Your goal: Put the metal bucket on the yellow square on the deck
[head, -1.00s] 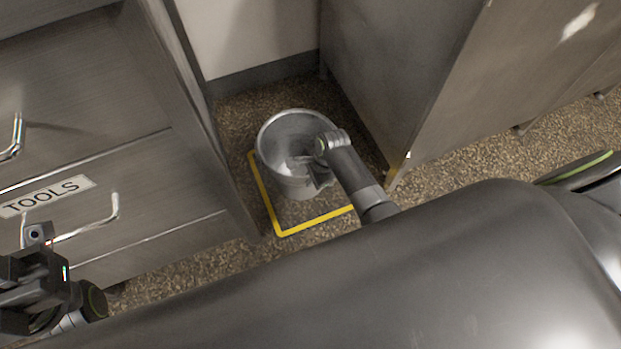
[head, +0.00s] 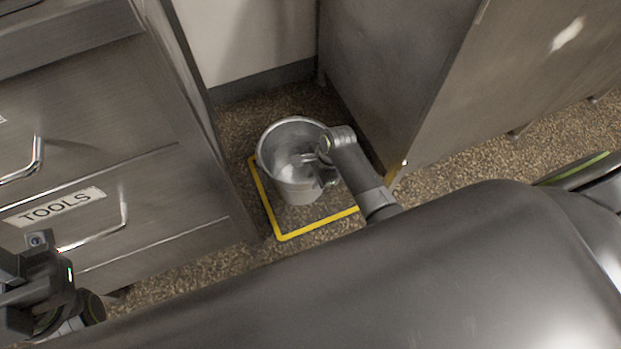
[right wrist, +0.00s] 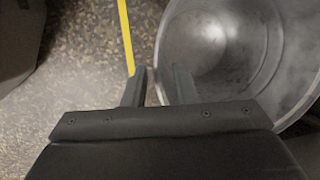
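The metal bucket (head: 298,191) stands upright within the yellow square outline (head: 318,222) on the deck, and appears to rest on the floor. It hides the square's back part. My right gripper (head: 318,168) is at the bucket's right rim with its fingers apart. In the right wrist view, one finger is outside the bucket (right wrist: 225,60) and the other is inside, with the rim between them and a gap beside the inner finger. The yellow line (right wrist: 125,35) shows beside it. My left gripper (head: 35,285) is at the lower left, far from the bucket; its fingertips are unclear.
A metal drawer cabinet labelled TOOLS (head: 150,215) stands left of the square. Another metal cabinet (head: 385,75) stands right and behind. A pale wall (head: 245,40) closes off the back. Speckled deck (head: 480,150) is free at the right.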

